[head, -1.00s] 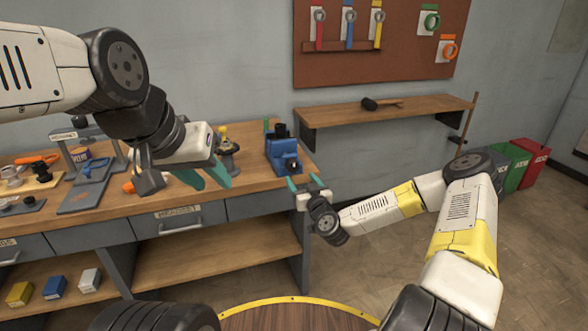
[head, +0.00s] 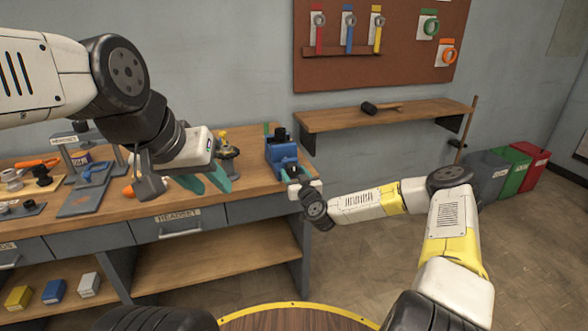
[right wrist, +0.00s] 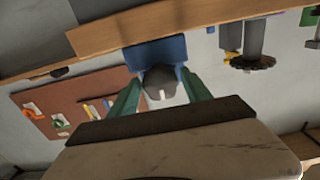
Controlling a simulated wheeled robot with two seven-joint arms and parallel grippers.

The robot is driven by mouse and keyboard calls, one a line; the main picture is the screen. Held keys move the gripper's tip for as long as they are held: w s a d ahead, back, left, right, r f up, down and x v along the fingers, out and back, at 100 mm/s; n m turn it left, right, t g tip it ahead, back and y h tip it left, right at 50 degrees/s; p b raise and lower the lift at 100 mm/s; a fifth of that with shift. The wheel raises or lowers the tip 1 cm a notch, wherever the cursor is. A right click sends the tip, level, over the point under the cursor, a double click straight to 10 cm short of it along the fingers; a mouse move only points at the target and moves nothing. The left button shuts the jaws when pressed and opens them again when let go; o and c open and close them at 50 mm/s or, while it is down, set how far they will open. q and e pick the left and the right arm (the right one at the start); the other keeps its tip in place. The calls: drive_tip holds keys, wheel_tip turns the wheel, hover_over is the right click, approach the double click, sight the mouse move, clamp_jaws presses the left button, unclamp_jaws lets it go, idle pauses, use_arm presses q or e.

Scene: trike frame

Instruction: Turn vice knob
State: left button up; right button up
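The blue vice (head: 282,150) stands at the right end of the workbench. In the right wrist view its blue body (right wrist: 158,52) lies beyond a dark grey knob (right wrist: 160,80) with a light mark on its face. My right gripper (head: 291,176) is at the vice's front; in the right wrist view its teal fingers (right wrist: 161,84) lie on either side of the knob. They look spread, with a narrow gap at the knob; contact is not clear. My left gripper (head: 206,183) is open and empty above the bench, left of the vice.
A yellow-topped tool (head: 226,146) stands left of the vice. The wooden bench (head: 262,182) has drawers below. A wall shelf (head: 345,117) with a mallet is to the right. Several bins (head: 513,165) stand on the floor at far right.

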drive_tip(key=c, duration=1)
drive_tip(key=shift+o, duration=0.2)
drive_tip(key=shift+m, duration=0.3)
drive_tip(key=m, duration=0.3)
drive_tip(key=shift+m, duration=0.4)
drive_tip(key=m, duration=0.9)
drive_tip(key=shift+a+r, duration=0.1)
drive_tip(key=m, duration=0.4)
drive_tip(key=shift+m, duration=0.3)
